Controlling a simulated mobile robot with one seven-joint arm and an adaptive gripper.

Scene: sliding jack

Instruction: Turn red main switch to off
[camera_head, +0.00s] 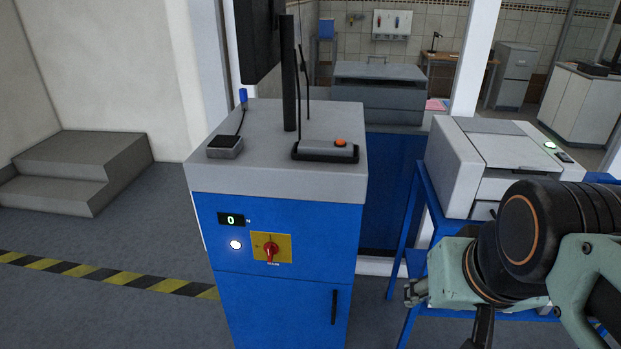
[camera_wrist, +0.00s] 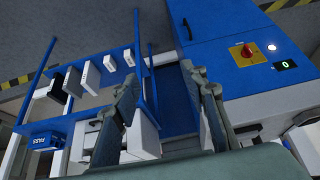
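The red main switch (camera_head: 270,250) sits on a yellow plate on the front of a blue cabinet (camera_head: 283,306). Its handle looks roughly upright in the head view; the lettering on the plate is too small to read. The switch also shows at the upper right of the wrist view (camera_wrist: 247,52), where the picture is turned. My gripper (camera_wrist: 168,95) is open, with nothing between its fingers. It is to the right of the cabinet in the head view, apart from the switch, and its fingers are mostly hidden there behind my arm.
A display reading 0 (camera_head: 231,219) and a lit white button (camera_head: 236,244) are left of the switch. A black door handle (camera_head: 334,307) is below. A blue-framed table (camera_head: 424,196) with a printer-like machine (camera_head: 490,160) stands right. Bins and a PASS box (camera_wrist: 42,139) show in the wrist view.

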